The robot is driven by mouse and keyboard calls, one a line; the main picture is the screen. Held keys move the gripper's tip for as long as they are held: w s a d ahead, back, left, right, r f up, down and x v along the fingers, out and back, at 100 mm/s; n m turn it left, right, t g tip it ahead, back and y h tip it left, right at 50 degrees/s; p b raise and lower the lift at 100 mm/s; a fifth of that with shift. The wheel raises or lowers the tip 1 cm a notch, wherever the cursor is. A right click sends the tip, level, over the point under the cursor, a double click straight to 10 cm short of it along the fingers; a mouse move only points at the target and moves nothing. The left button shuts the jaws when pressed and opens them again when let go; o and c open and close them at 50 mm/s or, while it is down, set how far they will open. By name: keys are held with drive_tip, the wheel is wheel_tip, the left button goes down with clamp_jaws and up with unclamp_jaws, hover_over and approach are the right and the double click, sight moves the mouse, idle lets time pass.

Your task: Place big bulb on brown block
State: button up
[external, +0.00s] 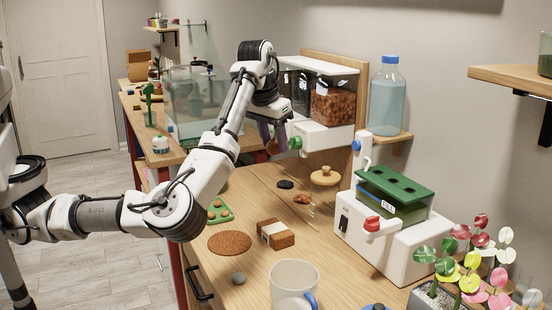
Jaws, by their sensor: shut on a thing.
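The brown block (276,234) lies on the wooden bench, a brick with a pale paper band around it. My gripper (274,140) is up in front of the dispenser at the back, well above the bench. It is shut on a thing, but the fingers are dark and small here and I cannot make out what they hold. I cannot tell for sure which thing is the big bulb. A small green tray (225,217) holds several round orange-brown things. A lumpy orange-brown piece (302,198) lies behind the block.
A brown round mat (229,242), a grey ball (238,278) and a white mug (294,287) lie or stand near the block. A white machine with a green-topped tank (393,190) stands to the right. The dispenser (323,138) is close beside my gripper.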

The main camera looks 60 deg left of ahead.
drive_tip(key=shift+s+d+f, duration=0.15)
drive_tip(key=shift+d+f, duration=0.15)
drive_tip(key=shift+d, duration=0.05)
wheel_tip(320, 180, down, 19)
drive_tip(key=shift+f+p, duration=0.15)
drive_tip(key=shift+p, duration=0.3)
drive_tip(key=shift+f, duration=0.2)
drive_tip(key=o, duration=1)
drive_tip(key=v, duration=1.2)
drive_tip(key=shift+r+b, duration=0.25)
drive_tip(key=shift+b, duration=0.1)
